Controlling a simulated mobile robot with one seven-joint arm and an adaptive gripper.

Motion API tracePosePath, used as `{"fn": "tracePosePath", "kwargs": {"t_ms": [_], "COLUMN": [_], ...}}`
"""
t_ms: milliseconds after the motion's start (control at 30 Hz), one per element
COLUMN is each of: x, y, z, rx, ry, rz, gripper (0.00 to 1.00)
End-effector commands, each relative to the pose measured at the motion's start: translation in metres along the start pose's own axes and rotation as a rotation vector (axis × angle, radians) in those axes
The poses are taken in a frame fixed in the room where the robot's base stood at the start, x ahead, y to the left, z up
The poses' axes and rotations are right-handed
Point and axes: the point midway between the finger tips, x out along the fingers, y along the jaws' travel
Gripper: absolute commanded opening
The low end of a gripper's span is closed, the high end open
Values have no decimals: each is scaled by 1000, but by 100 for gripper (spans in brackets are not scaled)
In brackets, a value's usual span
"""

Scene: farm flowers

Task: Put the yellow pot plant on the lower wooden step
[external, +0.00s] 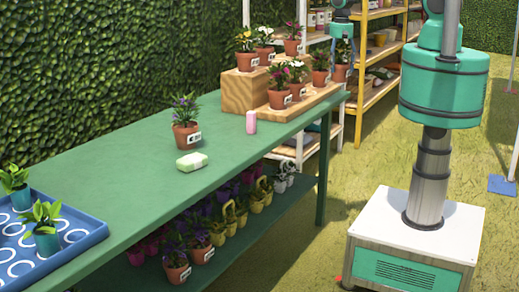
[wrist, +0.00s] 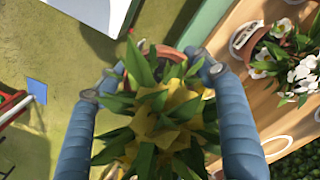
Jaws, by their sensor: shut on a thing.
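My gripper (wrist: 155,78) is shut around a potted plant with yellow flowers and green leaves (wrist: 165,125), seen from above between the two blue fingers. Part of its terracotta rim shows past the leaves. The lower wooden step (external: 280,117) carries several potted plants. In the wrist view its wood (wrist: 262,108) lies right of the held plant. I cannot tell whether the pot touches it.
The upper wooden step (external: 242,92) holds several plants, one with yellow flowers (external: 246,42). A white-flowered plant (wrist: 290,60) stands close right of my gripper.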

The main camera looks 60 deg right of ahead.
Motion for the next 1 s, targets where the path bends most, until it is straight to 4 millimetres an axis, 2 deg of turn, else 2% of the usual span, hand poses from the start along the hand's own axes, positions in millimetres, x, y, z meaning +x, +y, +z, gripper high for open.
{"fn": "tracePosePath", "kwargs": {"t_ms": [133,300,767,1000], "x": [16,26,28,30], "y": [0,0,0,-4], "z": [-1,-1,-2,-22], "rx": [0,0,0,0], "ry": [0,1,2,2], "rz": [0,0,0,0], "gripper": [25,25,25,25]}}
